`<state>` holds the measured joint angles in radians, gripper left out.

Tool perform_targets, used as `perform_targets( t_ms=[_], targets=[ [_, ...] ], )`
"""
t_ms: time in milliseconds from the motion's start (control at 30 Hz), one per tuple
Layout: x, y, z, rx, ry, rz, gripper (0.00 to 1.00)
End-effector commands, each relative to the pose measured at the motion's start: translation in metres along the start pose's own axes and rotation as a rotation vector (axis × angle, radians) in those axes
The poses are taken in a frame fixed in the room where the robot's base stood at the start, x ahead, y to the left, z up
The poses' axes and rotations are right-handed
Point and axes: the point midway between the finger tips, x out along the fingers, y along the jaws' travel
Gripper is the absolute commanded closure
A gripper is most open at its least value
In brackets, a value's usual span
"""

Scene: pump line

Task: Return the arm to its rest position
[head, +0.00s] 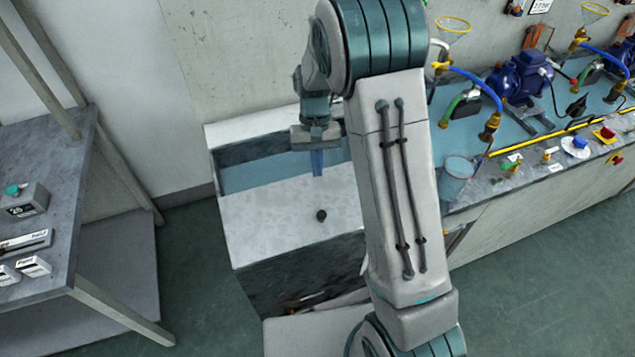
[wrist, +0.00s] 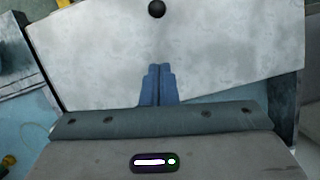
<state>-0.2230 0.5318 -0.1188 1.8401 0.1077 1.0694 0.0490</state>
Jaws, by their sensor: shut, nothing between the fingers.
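My gripper (head: 317,163) hangs over the pale sink-like unit (head: 270,215) in the head view, with its blue fingers pointing down. In the wrist view my gripper (wrist: 159,70) shows its two blue fingers side by side and closed, with nothing between them. A dark round spot, perhaps a drain or knob (head: 321,215), lies on the pale surface beyond the fingertips; it also shows at the top of the wrist view (wrist: 156,9). My raised arm crosses the middle of the head view and hides part of the unit and bench.
A bench (head: 520,205) with blue pumps (head: 520,75), hoses, valves and a clear beaker (head: 457,175) stands at the right. A wall stands close behind the unit. Green floor lies between.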

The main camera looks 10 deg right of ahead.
Motion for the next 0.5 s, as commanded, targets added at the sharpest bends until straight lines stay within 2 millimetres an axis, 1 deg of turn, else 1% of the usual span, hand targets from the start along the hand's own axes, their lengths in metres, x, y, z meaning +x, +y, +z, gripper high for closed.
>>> perform_targets(
  t_ms=[33, 100, 233, 333, 500],
  targets=[
    [-0.010, -0.002, -0.002, -0.005, 0.005, 0.000, 1.00],
    [-0.022, -0.003, -0.001, -0.006, 0.005, 0.001, 1.00],
    [-0.039, -0.003, -0.001, -0.005, 0.003, 0.001, 1.00],
    [-0.045, -0.002, -0.001, -0.004, 0.002, 0.001, 1.00],
    [-0.048, -0.002, 0.000, -0.003, 0.001, 0.000, 1.00]
  ],
)
